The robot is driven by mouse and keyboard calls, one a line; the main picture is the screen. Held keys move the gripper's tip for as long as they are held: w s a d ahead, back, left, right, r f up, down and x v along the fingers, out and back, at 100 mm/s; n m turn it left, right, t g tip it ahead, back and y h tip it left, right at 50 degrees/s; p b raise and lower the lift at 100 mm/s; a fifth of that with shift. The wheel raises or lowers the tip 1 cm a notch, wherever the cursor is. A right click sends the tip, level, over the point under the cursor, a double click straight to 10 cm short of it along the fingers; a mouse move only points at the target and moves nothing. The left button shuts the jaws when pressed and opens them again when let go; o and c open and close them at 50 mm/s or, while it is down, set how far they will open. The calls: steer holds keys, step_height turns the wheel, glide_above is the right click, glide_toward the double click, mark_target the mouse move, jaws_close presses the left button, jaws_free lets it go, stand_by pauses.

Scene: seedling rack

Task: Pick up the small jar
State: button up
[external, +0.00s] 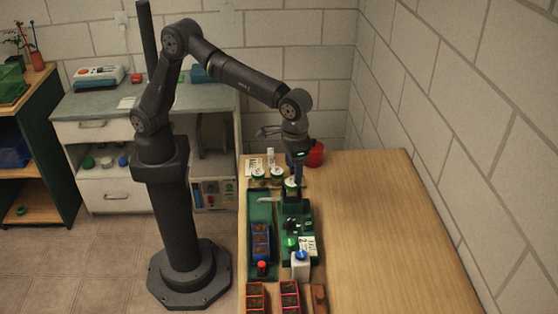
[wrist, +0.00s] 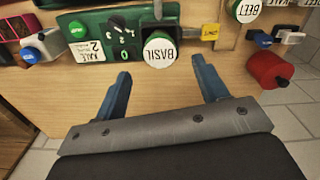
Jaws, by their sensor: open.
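A jar with a white lid labelled BASIL and a green rim (wrist: 160,48) stands at the edge of a green rack (wrist: 110,50) in the wrist view. It also shows in the external view (external: 291,185), just below my gripper (external: 297,172). In the wrist view my gripper (wrist: 160,68) is open, its two blue fingers apart on either side of the BASIL jar's near side. Nothing is between the fingers. Another white-lidded jar labelled BEET (wrist: 245,10) is at the top right. Two white-lidded jars (external: 257,173) (external: 276,174) stand left of my gripper in the external view.
A white bottle with a blue cap (external: 301,265) stands at the rack's near end. A blue seedling tray (external: 261,240) and a red-capped item (external: 263,267) are left of it. A red pot (external: 315,154) stands behind my gripper. The wooden table's right side (external: 390,235) is clear.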

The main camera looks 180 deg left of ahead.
mark_target(292, 182)
steer(key=shift+d+f, duration=0.15)
steer(key=shift+f, duration=1.4)
steer(key=shift+d+f, duration=0.1)
steer(key=shift+f, duration=1.4)
steer(key=shift+c, duration=0.5)
steer(key=c, duration=1)
